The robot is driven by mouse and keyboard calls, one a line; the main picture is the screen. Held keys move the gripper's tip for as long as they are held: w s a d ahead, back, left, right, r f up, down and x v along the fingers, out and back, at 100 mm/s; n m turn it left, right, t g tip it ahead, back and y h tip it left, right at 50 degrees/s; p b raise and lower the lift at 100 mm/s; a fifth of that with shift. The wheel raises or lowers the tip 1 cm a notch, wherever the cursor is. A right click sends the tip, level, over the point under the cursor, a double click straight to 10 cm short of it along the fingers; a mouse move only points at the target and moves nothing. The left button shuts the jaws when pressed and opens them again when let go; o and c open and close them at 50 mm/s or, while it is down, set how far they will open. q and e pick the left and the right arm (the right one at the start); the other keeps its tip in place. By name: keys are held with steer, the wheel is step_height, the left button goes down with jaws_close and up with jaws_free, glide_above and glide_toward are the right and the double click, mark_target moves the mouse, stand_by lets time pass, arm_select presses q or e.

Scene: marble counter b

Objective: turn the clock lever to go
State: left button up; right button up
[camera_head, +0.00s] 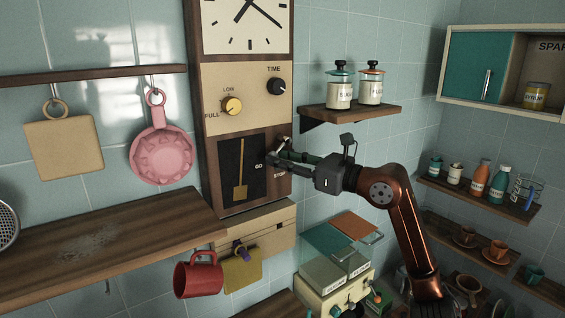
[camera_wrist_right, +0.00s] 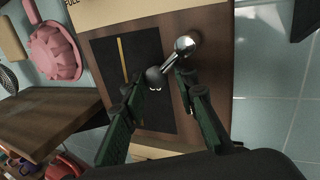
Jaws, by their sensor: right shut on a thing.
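The tall wooden clock (camera_head: 207,110) stands against the tiled wall, with a dark pendulum window (camera_wrist_right: 108,70) low on its front. The clock lever (camera_head: 284,142) sits at the right of that window, by the GO and STOP labels, and is mostly hidden by the gripper in the head view. In the right wrist view the lever (camera_wrist_right: 170,62) has a silver pivot and a dark rounded end. My right gripper (camera_head: 273,157) is at the lever, its fingers (camera_wrist_right: 156,100) on either side of the dark end, shut on it. My left gripper is not in view.
Dials for TIME (camera_head: 277,87) and FULL/LOW (camera_head: 232,106) are above the lever. A shelf with two jars (camera_head: 350,110) is above my right arm. A red mug (camera_head: 198,278) hangs below.

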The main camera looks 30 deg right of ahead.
steer(key=o, duration=0.8)
steer(key=shift+d+r, duration=0.1)
steer(key=shift+r, duration=0.25)
steer(key=o, duration=0.3)
steer(key=shift+f, duration=0.1)
steer(key=shift+o, duration=0.4)
steer(key=shift+f, duration=0.1)
steer(key=v, duration=1.2)
